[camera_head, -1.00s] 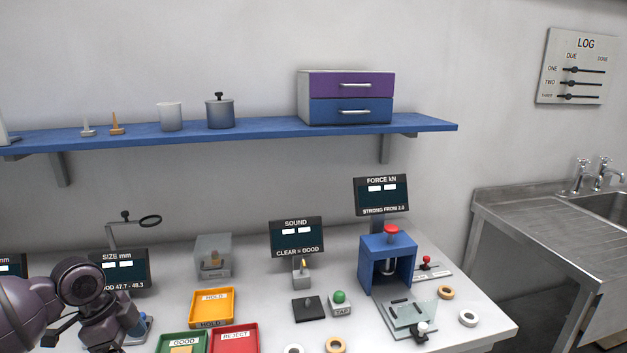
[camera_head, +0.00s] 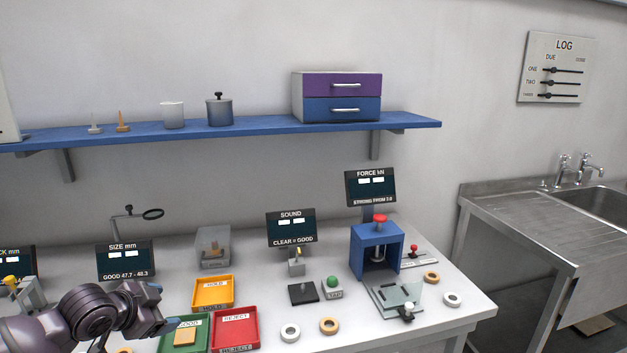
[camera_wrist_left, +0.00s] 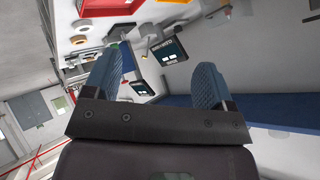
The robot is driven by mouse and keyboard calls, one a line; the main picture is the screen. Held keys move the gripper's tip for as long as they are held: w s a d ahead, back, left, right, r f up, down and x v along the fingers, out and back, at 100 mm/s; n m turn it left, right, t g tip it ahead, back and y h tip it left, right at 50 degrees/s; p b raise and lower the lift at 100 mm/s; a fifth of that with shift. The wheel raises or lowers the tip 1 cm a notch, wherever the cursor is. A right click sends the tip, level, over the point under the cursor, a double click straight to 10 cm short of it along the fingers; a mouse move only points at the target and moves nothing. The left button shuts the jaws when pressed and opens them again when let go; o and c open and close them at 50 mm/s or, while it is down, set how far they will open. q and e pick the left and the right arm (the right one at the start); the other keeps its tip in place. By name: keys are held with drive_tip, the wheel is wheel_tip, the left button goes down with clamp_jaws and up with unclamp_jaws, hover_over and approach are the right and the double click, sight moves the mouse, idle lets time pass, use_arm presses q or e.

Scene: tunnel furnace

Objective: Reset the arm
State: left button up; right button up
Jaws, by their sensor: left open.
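My left arm comes in at the lower left of the head view. My left gripper (camera_head: 167,307) is beside the green GOOD tray (camera_head: 166,344), near its left edge. In the left wrist view the gripper (camera_wrist_left: 156,72) has its two blue fingers spread wide apart with nothing between them. The picture there is turned over, with the bench and its displays beyond the fingers. My right gripper is in neither view.
A red REJECT tray (camera_head: 257,328) and an orange HOLD tray (camera_head: 229,304) stand near the green tray. Farther right are a blue press (camera_head: 358,250) and several loose rings. A blue shelf (camera_head: 260,130) runs above the bench. A sink (camera_head: 605,200) is at the right.

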use_arm(q)
drive_tip(key=s+d+f+n+t+y, duration=0.1)
drive_tip(key=s+f+n, duration=0.4)
drive_tip(key=s+f, duration=0.6)
drive_tip(key=s+d+f+n+t+y, duration=0.1)
drive_tip(key=s+f+n, duration=0.4)
drive_tip(key=s+f, duration=0.5)
drive_tip(key=s+d+y, duration=0.1)
drive_tip(key=s+d, duration=0.1)
drive_tip(key=s, duration=0.4)
drive_tip(key=shift+s+f+y, duration=0.3)
drive_tip(key=shift+s+f, duration=0.05)
drive_tip(key=shift+f, duration=0.05)
